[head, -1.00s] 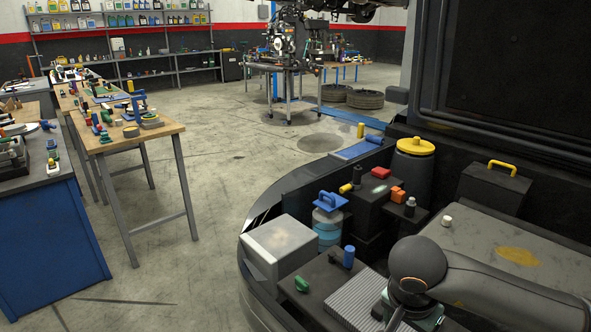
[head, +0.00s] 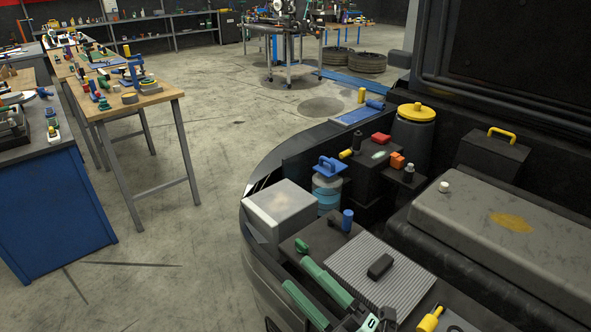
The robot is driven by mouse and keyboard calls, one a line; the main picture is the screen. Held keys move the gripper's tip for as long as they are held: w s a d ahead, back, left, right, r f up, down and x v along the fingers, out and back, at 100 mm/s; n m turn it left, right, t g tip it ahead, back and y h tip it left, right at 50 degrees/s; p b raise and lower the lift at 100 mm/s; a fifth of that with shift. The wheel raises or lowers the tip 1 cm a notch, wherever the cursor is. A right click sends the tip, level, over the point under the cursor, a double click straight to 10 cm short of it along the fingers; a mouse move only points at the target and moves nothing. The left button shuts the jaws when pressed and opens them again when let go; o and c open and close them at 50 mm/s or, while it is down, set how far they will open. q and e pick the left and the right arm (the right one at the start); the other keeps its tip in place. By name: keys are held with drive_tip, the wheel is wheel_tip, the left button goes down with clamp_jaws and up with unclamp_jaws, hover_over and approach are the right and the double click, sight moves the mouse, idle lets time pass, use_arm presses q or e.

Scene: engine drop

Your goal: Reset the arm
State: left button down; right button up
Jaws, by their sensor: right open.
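My right gripper (head: 295,273) is at the bottom centre of the head view, low over the front of the dark engine bay. Its two green fingers point up and left and stand apart, with nothing between them. A small green-topped part (head: 301,245) lies just beyond the upper fingertip; I cannot tell whether they touch. The rest of my right arm is mostly out of frame at the bottom. My left gripper is not in view.
A ribbed grey panel (head: 350,262) with a black block (head: 380,266) lies right of the gripper. A grey box (head: 279,210), blue-handled jar (head: 327,187) and yellow-capped canister (head: 415,131) stand beyond. A wooden table (head: 160,103) is at left; the floor between is clear.

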drive_tip(key=s+d+f+m+h, duration=0.1)
drive_tip(key=d+f+m+h, duration=0.45)
drive_tip(key=f+m, duration=0.3)
drive_tip(key=s+d+f+m+h, duration=0.1)
drive_tip(key=d+f+m+h, duration=0.5)
drive_tip(key=f, duration=0.3)
drive_tip(key=s+d+f+m+g+h, duration=0.1)
drive_tip(key=s+f+m+g, duration=0.2)
drive_tip(key=s+f, duration=0.2)
drive_tip(key=s+d+f+m+g+h, duration=0.1)
drive_tip(key=s+d+f+m+g, duration=0.1)
drive_tip(key=s+f+m, duration=0.2)
wheel_tip(320, 180, down, 2)
drive_tip(key=shift+s+d+f+g+p, duration=0.3)
drive_tip(key=shift+s+g, duration=0.1)
drive_tip(key=shift+s, duration=0.65)
